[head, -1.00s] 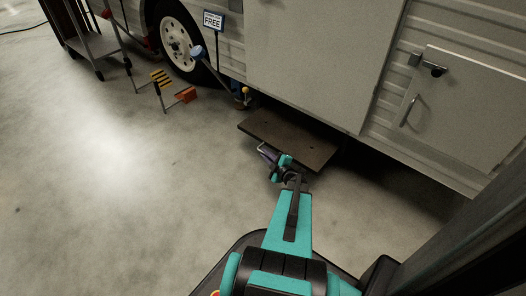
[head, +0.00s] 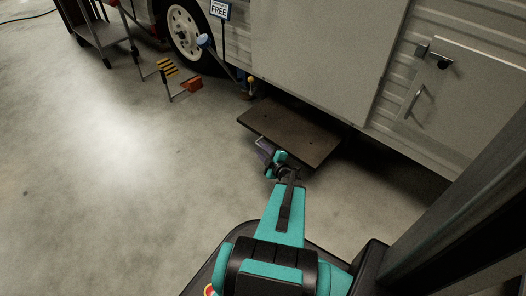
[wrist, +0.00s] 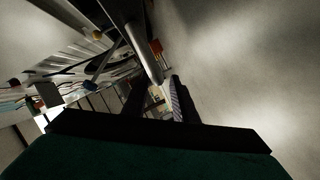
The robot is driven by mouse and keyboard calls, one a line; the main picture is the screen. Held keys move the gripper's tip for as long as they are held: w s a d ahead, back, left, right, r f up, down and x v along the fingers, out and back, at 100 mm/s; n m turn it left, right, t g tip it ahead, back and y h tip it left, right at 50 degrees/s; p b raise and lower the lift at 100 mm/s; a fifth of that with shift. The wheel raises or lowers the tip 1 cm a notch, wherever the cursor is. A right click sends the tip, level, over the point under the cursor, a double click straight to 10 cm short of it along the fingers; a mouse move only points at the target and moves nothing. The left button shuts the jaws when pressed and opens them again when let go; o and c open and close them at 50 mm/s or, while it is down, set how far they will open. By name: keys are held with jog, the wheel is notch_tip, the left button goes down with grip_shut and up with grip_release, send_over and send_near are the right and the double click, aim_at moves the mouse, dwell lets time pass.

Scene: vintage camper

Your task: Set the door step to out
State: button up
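The door step (head: 285,128) is a flat dark brown board, sticking out level from beneath the camper below the large pale panel. My gripper (head: 264,147) is at its outer edge, left of the middle, low over the floor. A thin pale metal bar shows at the gripper there. In the wrist view, a round metal bar (wrist: 143,52) runs down between the fingertips of my gripper (wrist: 158,82). The fingers appear shut on this bar, though the contact itself is dark and partly hidden.
The camper's side (head: 320,50) rises behind the step. A small hatch (head: 465,100) with a handle is at right. A wheel (head: 186,32), a FREE sign (head: 220,10), a small striped stand (head: 168,68) and a cart (head: 100,30) are at left.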

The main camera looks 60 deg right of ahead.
jog(key=shift+s+d, duration=0.1)
jog(key=shift+d, duration=0.05)
jog(key=shift+s, duration=0.1)
jog(key=p+v, duration=0.4)
jog(key=v, duration=0.9)
jog(key=shift+s+p, duration=0.3)
jog(key=shift+w+a+r, duration=0.1)
jog(key=shift+a, duration=0.15)
